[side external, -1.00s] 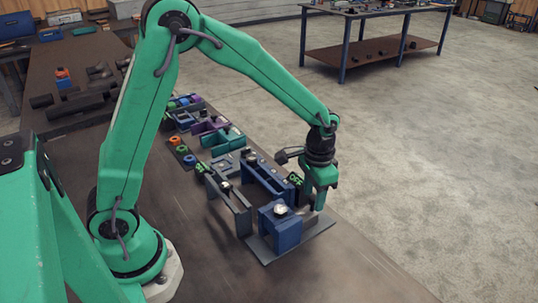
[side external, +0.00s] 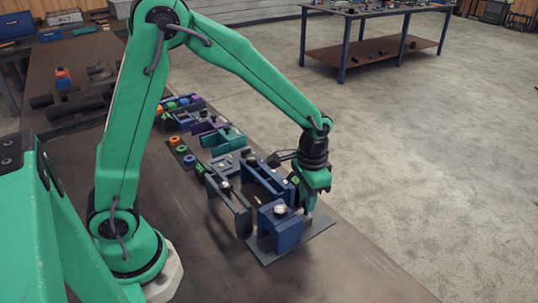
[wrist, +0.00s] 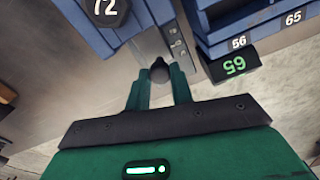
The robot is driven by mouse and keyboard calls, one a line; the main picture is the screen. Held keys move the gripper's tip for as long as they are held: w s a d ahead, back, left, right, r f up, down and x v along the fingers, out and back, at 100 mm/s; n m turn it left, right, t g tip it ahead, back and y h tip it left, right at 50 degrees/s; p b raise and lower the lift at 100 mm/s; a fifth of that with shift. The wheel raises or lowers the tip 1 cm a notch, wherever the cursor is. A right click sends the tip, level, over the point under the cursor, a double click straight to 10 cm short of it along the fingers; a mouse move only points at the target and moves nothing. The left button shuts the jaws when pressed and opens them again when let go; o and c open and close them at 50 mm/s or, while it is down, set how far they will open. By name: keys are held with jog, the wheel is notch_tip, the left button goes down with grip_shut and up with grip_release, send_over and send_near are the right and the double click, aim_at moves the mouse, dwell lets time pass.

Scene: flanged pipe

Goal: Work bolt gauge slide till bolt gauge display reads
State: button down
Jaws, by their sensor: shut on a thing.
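My gripper (wrist: 160,78) has its two green fingers closed around a small dark knob (wrist: 160,68), which I take to be the bolt gauge slide's knob. The knob sits by a grey metal strip (wrist: 152,45) between blue blocks.
A blue block with a dark hex top marked 72 (wrist: 105,10) is at upper left in the wrist view. A stepped blue block (wrist: 255,25) bears 56 and 65. A grey plate (side external: 318,230) lies under the nearest block. Several coloured fixtures stand further back along the bench.

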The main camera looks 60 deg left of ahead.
jog(key=c, duration=1.2)
grip_release()
jog(key=shift+r, duration=0.1)
jog(key=shift+r, duration=3.85)
